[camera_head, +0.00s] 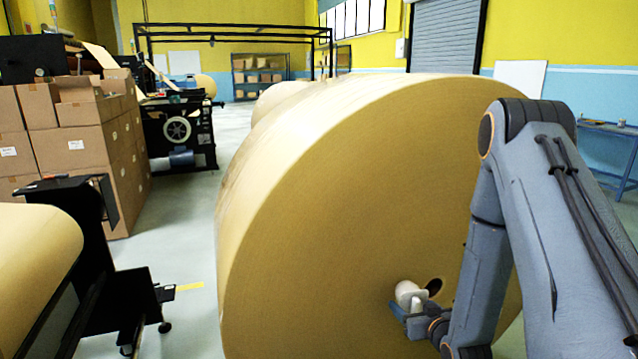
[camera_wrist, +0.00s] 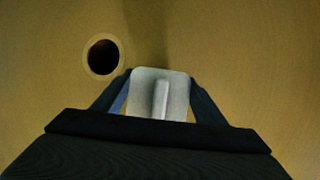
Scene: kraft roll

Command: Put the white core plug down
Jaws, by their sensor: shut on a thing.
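The white core plug (camera_head: 409,293) is held in my gripper (camera_head: 412,312), in front of the flat end face of a big kraft roll (camera_head: 350,220). In the wrist view the plug (camera_wrist: 176,95) sits between the two fingers of my gripper (camera_wrist: 160,108), with a raised rib toward the camera. The roll's dark core hole (camera_wrist: 104,57) is open and lies up and left of the plug there. In the head view the core hole (camera_head: 434,286) shows just right of the plug. I cannot tell whether the plug touches the roll face.
Another roll (camera_head: 30,250) on a black stand (camera_head: 110,270) is at the left. Stacked cardboard boxes (camera_head: 85,145) and a black machine (camera_head: 178,130) stand behind it. Grey floor (camera_head: 185,255) is clear between the stand and the big roll. A blue table (camera_head: 610,130) is at the far right.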

